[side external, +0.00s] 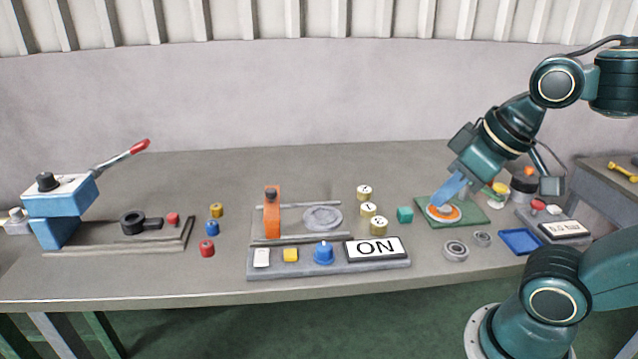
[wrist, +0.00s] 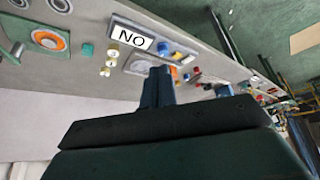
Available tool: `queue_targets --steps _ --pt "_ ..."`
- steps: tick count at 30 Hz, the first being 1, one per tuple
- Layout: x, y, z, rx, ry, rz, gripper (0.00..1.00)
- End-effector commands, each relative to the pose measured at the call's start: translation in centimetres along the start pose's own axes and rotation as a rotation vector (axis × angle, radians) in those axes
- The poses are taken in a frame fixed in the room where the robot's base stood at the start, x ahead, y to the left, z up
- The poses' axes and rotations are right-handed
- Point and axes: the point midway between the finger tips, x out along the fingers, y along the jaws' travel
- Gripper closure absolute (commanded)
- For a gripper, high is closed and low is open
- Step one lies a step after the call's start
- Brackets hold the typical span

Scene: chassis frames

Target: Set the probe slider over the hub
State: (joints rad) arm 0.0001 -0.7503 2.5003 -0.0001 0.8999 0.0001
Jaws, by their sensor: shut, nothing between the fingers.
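The probe slider, an orange upright block (side external: 272,212), stands at the left part of a railed grey fixture in the side external view. The hub, a flat grey disc (side external: 322,217), lies to its right between the rails, and the slider is beside it, not over it. In the wrist view the slider (wrist: 177,56) is small and the hub (wrist: 142,67) is partly hidden by my fingers. My gripper (side external: 440,200) is shut and empty, pointing down-left to the right of the fixture. Its closed fingers also show in the wrist view (wrist: 157,73).
The fixture's front carries a white button, a yellow button, a blue knob (side external: 324,253) and an ON sign (side external: 376,248). Lettered yellow cylinders (side external: 368,209) and a teal cube (side external: 405,214) stand between fixture and gripper. A green plate (side external: 478,214) with an orange ring lies near my gripper.

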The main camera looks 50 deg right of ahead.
Motion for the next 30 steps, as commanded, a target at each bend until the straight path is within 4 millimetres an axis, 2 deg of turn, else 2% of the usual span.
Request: queue_targets --steps 13,18,21,26,30 --pt "0.0 0.0 0.0 0.000 0.000 0.000 1.00" --pt "0.0 0.0 -0.3 0.000 -0.001 0.000 0.67" --pt "0.0 0.0 -1.0 0.000 -0.004 0.000 0.52" --pt "0.1 0.1 -3.2 0.000 -0.012 0.001 0.52" --pt "0.5 0.2 -6.2 -0.001 -0.020 0.002 0.52"
